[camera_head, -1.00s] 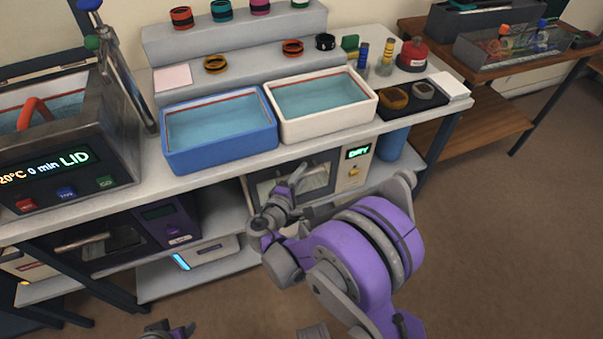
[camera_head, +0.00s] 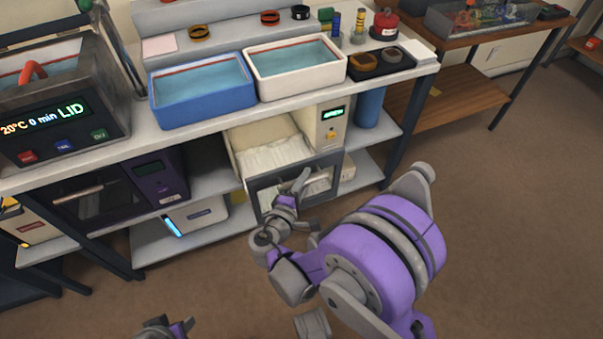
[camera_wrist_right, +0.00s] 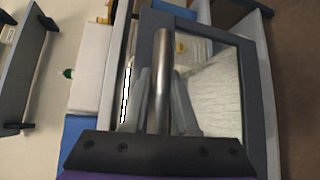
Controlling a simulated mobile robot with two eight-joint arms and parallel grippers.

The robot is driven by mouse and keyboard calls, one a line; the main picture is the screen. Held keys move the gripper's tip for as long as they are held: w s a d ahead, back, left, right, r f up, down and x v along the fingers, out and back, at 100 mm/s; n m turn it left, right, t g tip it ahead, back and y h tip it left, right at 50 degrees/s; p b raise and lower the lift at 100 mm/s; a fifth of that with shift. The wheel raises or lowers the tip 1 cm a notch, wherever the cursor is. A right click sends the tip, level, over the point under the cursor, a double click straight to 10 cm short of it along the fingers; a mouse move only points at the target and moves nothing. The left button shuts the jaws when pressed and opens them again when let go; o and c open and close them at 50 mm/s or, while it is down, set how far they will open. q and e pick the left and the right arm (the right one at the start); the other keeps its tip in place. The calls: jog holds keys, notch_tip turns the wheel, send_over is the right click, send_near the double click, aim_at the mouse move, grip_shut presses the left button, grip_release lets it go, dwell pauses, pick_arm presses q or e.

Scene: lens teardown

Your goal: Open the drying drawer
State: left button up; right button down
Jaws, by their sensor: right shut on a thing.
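The drying drawer (camera_head: 257,190) stands pulled out from its cabinet under the bench, and its pale lined inside (camera_head: 272,152) shows from above. Its front is a dark grey frame with a window. My right gripper (camera_head: 291,196) is at the drawer front, shut on the metal bar handle; in the right wrist view the handle (camera_wrist_right: 162,75) runs between the two fingers (camera_wrist_right: 160,105). The dryer cabinet (camera_head: 333,140) has a green-lit display. My left gripper (camera_head: 165,328) shows only partly at the bottom edge, and its jaws cannot be made out.
A blue tub (camera_head: 200,117) and a white tub (camera_head: 295,95) of water stand on the bench above the drawer. A purple-fronted machine (camera_head: 158,190) is left on the lower shelf. A blue cylinder (camera_head: 369,107) stands right of the dryer. The floor in front is clear.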

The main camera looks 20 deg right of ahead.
jog(key=shift+s, duration=2.15)
jog(key=c, duration=1)
grip_release()
jog(key=shift+a, duration=0.1)
jog(key=v, duration=1)
jog(key=shift+s+a+p, duration=0.2)
jog(key=shift+s+p, duration=0.1)
jog(key=shift+p, duration=0.1)
